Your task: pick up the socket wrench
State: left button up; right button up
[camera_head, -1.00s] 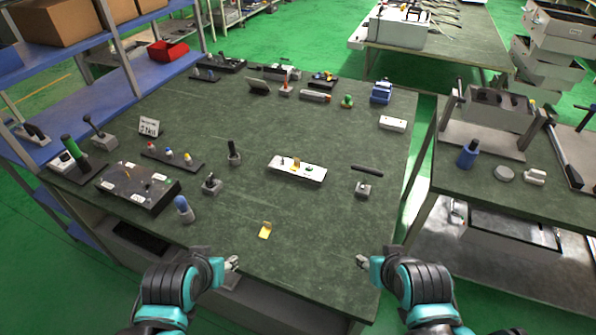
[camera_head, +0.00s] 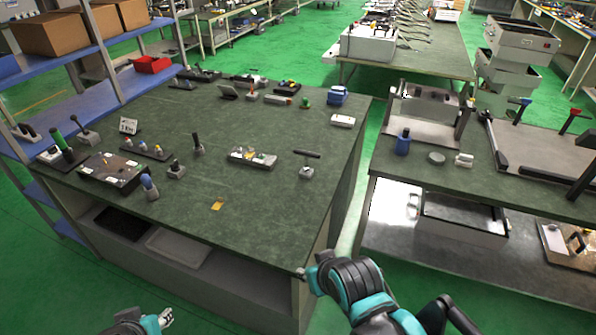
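A dark T-shaped tool (camera_head: 306,154) stands in a small grey block (camera_head: 306,173) near the right side of the green-topped table (camera_head: 250,205). It looks most like the socket wrench, but it is too small to be certain. My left gripper (camera_head: 166,318) is at the bottom left, apart from the table, with its fingertips apart and nothing between them. My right gripper (camera_head: 303,273) shows at the table's front right corner, well short of the tool. Its fingers are too small and edge-on to read.
A white block with small parts (camera_head: 252,157) and a yellow piece (camera_head: 217,205) lie left of the tool. Several other tools stand along the left and back. A second table (camera_head: 500,185) is at the right, across a green floor gap. The table's front right is mostly bare.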

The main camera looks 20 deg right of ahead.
aim_at(307, 169)
jog(key=k+l+u, duration=0.25)
jog(key=l, duration=0.2)
jog(key=k+l+u, duration=0.1)
jog(key=l+u, duration=0.15)
jog(key=l, duration=0.25)
jog(key=k+l+u, duration=0.25)
jog(key=l, duration=0.15)
jog(key=l+u, duration=0.35)
jog(key=l, duration=0.45)
jog(key=l+u, duration=0.35)
jog(key=l, duration=0.45)
jog(key=i+l+u, duration=0.2)
jog(key=l, duration=0.15)
jog(key=i+l+u, duration=0.2)
jog(key=l, duration=0.15)
jog(key=l+u, duration=0.15)
jog(key=l, duration=0.25)
jog(key=l+u, duration=0.2)
jog(key=l, duration=0.2)
jog(key=i, duration=0.05)
